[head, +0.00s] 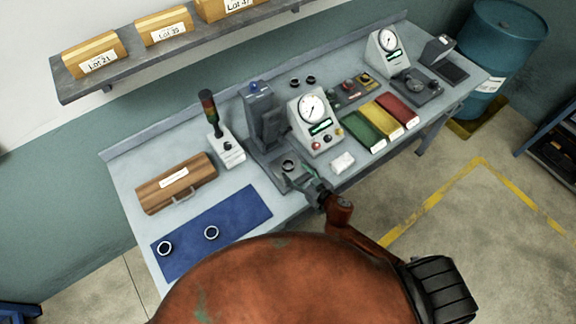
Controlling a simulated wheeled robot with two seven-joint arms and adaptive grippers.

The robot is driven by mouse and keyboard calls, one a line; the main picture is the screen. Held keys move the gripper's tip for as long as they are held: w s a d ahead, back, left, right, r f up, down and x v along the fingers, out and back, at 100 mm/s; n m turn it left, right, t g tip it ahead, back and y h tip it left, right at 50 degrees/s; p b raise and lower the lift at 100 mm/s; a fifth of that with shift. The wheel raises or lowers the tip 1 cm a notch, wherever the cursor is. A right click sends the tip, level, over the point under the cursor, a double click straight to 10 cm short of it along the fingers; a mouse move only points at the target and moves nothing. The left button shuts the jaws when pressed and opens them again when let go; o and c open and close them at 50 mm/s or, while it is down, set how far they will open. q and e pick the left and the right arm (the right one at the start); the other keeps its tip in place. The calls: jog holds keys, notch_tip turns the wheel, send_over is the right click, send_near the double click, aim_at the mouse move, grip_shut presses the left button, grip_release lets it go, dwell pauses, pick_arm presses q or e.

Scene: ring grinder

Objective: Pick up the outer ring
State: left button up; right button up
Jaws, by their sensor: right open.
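Several small rings are in view, and I cannot tell for certain which one is the outer ring. One ring (288,165) sits on the base of the grey station with a blue-topped column (262,122). My right gripper (304,179) is open just to the right of and in front of this ring; whether it touches the ring is too small to tell. Two light-rimmed rings, a left one (165,248) and a right one (211,232), lie apart on the blue mat (232,211). My left gripper is not in view.
Two dark rings (311,80) lie at the back of the bench. A dial gauge (312,107) and a white block (342,162) stand right of the station. Green, yellow and red bins (397,109) are farther right.

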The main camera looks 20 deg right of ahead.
aim_at(285, 161)
jog(key=x, duration=0.4)
jog(key=shift+w+a+r+p, duration=0.2)
jog(key=shift+w+r+p, duration=0.15)
jog(key=shift+w+a+f, duration=0.15)
jog(key=shift+w+f, duration=0.05)
jog(key=shift+w, duration=0.2)
jog(key=shift+c, duration=0.7)
jog(key=c, duration=1.3)
jog(key=shift+r, duration=0.15)
